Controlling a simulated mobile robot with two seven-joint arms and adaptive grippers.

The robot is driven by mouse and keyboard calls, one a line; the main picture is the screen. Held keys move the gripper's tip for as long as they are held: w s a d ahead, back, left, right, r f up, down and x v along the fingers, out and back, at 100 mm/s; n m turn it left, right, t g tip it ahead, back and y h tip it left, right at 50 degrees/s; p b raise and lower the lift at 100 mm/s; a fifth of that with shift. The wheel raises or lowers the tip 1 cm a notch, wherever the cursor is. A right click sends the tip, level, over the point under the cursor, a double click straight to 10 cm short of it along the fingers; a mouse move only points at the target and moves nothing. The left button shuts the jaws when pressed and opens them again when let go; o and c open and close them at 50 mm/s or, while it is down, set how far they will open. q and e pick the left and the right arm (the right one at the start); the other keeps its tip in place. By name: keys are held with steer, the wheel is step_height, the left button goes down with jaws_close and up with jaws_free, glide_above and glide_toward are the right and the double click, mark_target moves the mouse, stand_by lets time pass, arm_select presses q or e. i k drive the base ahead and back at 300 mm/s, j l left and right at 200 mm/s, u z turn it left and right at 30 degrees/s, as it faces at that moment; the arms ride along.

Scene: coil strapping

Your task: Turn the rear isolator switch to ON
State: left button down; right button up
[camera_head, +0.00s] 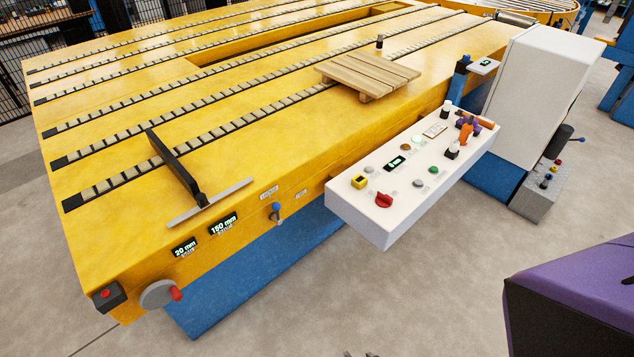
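A white control panel (345,207) juts out from the yellow table's near side. It carries a red rotary knob (384,200), a yellow-framed part (359,182), a small lit display (395,163), several buttons and two black-and-white upright switches, one nearer (452,149) and one farther (446,108). Neither gripper is clearly visible; only small grey tips (360,354) show at the bottom edge, too cut off to identify.
A wooden pallet (368,72) lies on the yellow table (110,230). A black arm with a grey bar (210,202) stands on its near left. A white cabinet (535,90) rises behind the panel. A purple box (580,290) is at lower right. The floor between is clear.

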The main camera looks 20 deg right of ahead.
mark_target(383, 199)
steer(key=z, duration=1.2)
